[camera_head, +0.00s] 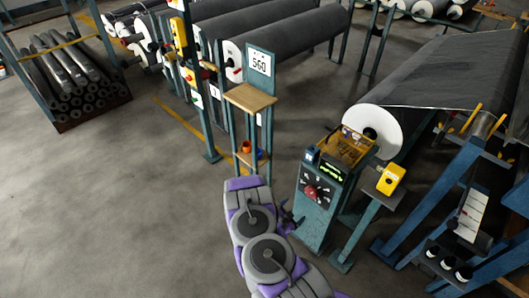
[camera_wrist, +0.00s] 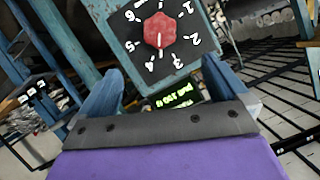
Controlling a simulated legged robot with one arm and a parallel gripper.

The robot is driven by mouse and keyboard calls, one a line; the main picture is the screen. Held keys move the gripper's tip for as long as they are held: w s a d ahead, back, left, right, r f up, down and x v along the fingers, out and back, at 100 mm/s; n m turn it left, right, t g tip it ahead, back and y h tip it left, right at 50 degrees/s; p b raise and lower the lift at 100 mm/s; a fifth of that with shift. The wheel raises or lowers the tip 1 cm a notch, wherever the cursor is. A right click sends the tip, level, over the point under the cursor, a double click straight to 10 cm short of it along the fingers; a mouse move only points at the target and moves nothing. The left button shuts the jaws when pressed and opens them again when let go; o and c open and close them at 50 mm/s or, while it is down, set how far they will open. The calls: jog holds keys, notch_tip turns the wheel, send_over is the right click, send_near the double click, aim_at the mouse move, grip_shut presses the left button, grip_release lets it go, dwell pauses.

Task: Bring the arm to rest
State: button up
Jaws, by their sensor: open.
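My arm, grey and purple, reaches up from the bottom of the head view. My gripper (camera_head: 289,216) is at the left side of a teal control cabinet (camera_head: 318,222). In the wrist view my gripper (camera_wrist: 168,92) has its two blue fingers spread wide with nothing between them. Beyond the fingertips is a red knob (camera_wrist: 158,30) on a black numbered dial, apart from the fingers. The knob's white mark points toward the lower side, near the 3 and 4. The red knob (camera_head: 310,191) also shows on the cabinet's front in the head view.
A lit green display (camera_head: 333,171) and an open box (camera_head: 345,147) are on the cabinet. A yellow device (camera_head: 390,180) on a post stands to its right. A wooden-topped stand (camera_head: 250,98) is behind my arm. The floor at left (camera_head: 110,215) is clear.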

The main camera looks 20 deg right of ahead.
jog(key=shift+a, duration=0.1)
jog(key=w+a+r+n+y, duration=0.1)
jog(key=w+a+r+y, duration=0.35)
jog(key=a, duration=0.45)
jog(key=w+a+r+n+y, duration=0.2)
jog(key=w+a+r+y, duration=0.3)
jog(key=a, duration=0.4)
jog(key=s+a+r+n+g+y, duration=0.1)
jog(key=s+a+r+n+y, duration=0.1)
jog(key=a+r, duration=0.45)
jog(key=s+a+r+n+y, duration=0.2)
jog(key=a+r+n, duration=0.15)
jog(key=r, duration=0.65)
jog(key=s+a+r+n+g+y, duration=0.1)
jog(key=s+a+r+n+g, duration=0.2)
jog(key=s+r, duration=1)
jog(key=s+d+r+n+g+h, duration=0.1)
jog(key=s+d+r, duration=0.1)
jog(key=s, duration=0.7)
jog(key=s+d+r+n+g, duration=0.2)
jog(key=s+d, duration=0.2)
jog(key=s, duration=0.4)
jog(key=s+d+r+n+g+h, duration=0.1)
jog(key=s+d+r+n, duration=0.1)
jog(key=s, duration=0.7)
jog(key=shift+s+d+r+g+h, duration=0.3)
jog(key=shift+d+r+h, duration=0.05)
jog(key=shift+d+r, duration=0.2)
